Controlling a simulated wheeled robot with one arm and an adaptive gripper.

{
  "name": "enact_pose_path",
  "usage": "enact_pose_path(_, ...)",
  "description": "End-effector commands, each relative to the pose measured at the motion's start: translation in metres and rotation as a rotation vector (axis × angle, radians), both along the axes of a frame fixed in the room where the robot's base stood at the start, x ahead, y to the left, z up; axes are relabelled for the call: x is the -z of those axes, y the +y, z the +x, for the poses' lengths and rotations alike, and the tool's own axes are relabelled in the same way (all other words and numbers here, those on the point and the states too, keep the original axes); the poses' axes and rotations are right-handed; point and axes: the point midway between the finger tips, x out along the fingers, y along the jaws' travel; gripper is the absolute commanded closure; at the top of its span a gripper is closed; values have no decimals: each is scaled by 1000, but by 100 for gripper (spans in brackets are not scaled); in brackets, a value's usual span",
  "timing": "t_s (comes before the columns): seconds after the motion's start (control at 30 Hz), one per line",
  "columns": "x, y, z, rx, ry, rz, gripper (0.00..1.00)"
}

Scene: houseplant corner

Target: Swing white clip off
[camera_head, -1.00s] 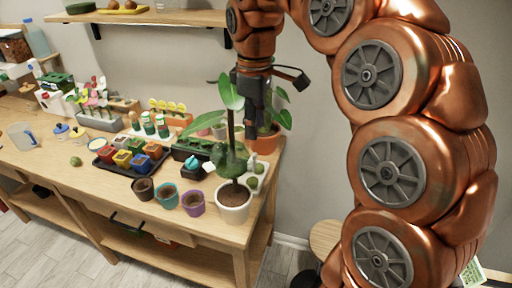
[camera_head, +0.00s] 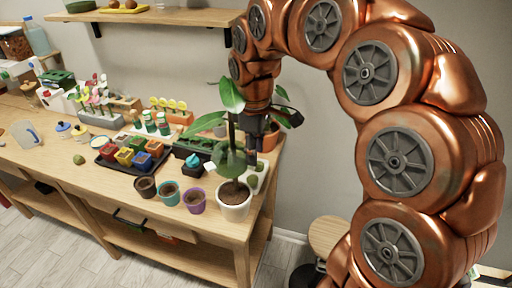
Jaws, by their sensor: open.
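A leafy plant (camera_head: 232,100) with large green leaves stands in a white pot (camera_head: 235,211) at the right end of the wooden table. A thin dark upright runs up from its soil among the leaves. My gripper (camera_head: 251,160) hangs from my copper arm, pointing down, just right of the upright and behind the big lower leaf. It is open, with nothing visible between its fingers. I cannot tell whether it touches the plant.
Small brown, teal and purple pots (camera_head: 194,201) stand left of the white pot. A black tray (camera_head: 130,157) of coloured pots lies beyond them. An orange pot (camera_head: 271,138) stands behind my gripper. A wooden shelf (camera_head: 150,17) hangs above.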

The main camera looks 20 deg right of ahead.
Motion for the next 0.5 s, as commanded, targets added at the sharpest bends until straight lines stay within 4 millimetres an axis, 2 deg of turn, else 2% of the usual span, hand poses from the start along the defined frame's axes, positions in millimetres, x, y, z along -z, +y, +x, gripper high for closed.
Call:
enact_pose_path(0.37,3,0,0,0,0,0,58)
enact_pose_path(0.5,3,0,0,0,-1,-1,73)
